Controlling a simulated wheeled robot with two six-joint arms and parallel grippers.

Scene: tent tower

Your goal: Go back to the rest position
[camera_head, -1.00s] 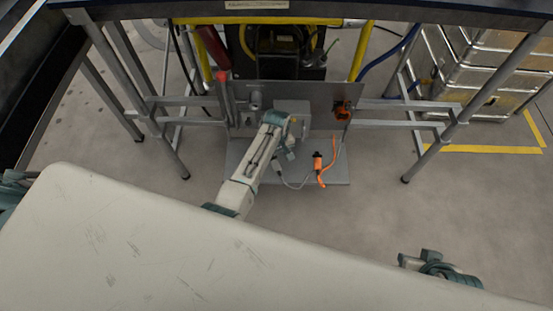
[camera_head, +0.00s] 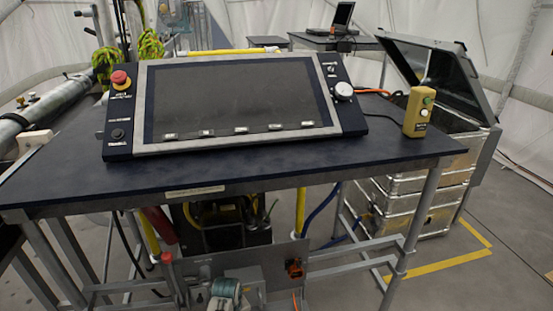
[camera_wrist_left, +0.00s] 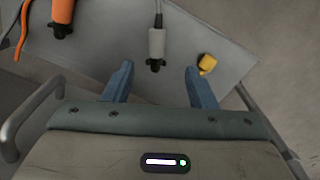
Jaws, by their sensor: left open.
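My left gripper (camera_wrist_left: 158,70) is open in the left wrist view, with its two blue fingers apart above a grey shelf plate (camera_wrist_left: 110,40). A grey connector (camera_wrist_left: 157,42) with a cable lies just beyond and between the fingertips; nothing is visibly gripped. An orange connector (camera_wrist_left: 63,12) lies to the left, and a small yellow piece (camera_wrist_left: 207,63) lies by the right finger. In the head view, only a teal and white part of my arm (camera_head: 225,291) shows at the bottom edge, below the table. My right gripper is out of view.
A dark table (camera_head: 80,185) carries a console with a screen (camera_head: 235,100), a red button (camera_head: 121,79) and a yellow button box (camera_head: 418,112). Metal table legs (camera_head: 415,220) flank the lower panel (camera_head: 275,255). Metal cases (camera_head: 425,205) with an open lid stand at the right.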

